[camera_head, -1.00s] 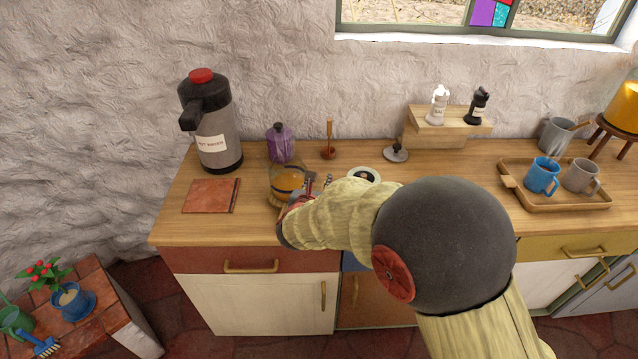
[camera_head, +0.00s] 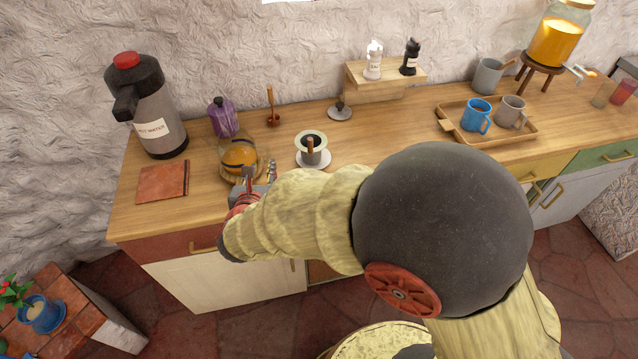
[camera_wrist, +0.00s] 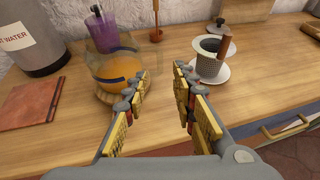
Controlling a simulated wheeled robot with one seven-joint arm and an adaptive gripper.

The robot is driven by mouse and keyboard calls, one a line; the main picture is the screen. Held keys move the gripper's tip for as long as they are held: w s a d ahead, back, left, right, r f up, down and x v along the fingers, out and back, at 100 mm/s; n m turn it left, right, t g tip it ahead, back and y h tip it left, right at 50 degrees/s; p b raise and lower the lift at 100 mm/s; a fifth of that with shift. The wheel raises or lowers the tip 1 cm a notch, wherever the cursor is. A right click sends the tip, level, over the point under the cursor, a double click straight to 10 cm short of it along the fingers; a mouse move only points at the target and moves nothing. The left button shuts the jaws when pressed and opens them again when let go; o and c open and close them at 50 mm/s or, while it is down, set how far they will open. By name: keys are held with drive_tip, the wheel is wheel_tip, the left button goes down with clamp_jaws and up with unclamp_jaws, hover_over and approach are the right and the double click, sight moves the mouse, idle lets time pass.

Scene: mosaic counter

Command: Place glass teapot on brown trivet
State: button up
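The glass teapot (camera_head: 239,157) holds amber liquid and stands near the left of the counter on a round wooden base; it also shows in the wrist view (camera_wrist: 118,68). A flat reddish-brown square (camera_head: 162,184), which looks like the brown trivet, lies bare to its left, also in the wrist view (camera_wrist: 30,102). My gripper (camera_head: 259,174) is at the teapot's near right side. In the wrist view my gripper (camera_wrist: 162,72) is open with nothing between its fingers. Its left finger overlaps the teapot's right edge; I cannot tell whether they touch. The teapot's handle is not clear.
A hot water dispenser (camera_head: 150,112) and a purple pot (camera_head: 222,118) stand behind. A dripper on a white saucer (camera_head: 312,150) stands right of my gripper. A tray (camera_head: 530,135) with mugs is farther right. The counter's front edge is close under my arm.

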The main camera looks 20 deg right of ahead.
drive_tip(key=s+d+r+m+g+h, duration=0.1)
drive_tip(key=s+d+r+m+g, duration=0.1)
drive_tip(key=s+d+m, duration=0.4)
drive_tip(key=s+d+r+m+g+h, duration=0.1)
drive_tip(key=d+r+m+g, duration=0.15)
drive_tip(key=d+m, duration=0.4)
drive_tip(key=s+d+r+m+g+h, duration=0.1)
drive_tip(key=s+d+r+m+g, duration=0.2)
drive_tip(key=d, duration=0.5)
drive_tip(key=s+d+r+m+g+y, duration=0.1)
drive_tip(key=s+d+m+y, duration=0.1)
drive_tip(key=s+m, duration=0.9)
drive_tip(key=s+a+r+m+y, duration=0.2)
drive_tip(key=s+a+m+y, duration=0.2)
drive_tip(key=s+a+m, duration=0.1)
drive_tip(key=shift+s+r+m+t+y, duration=0.35)
drive_tip(key=shift+s+m+t, duration=0.1)
drive_tip(key=shift+s+m, duration=0.3)
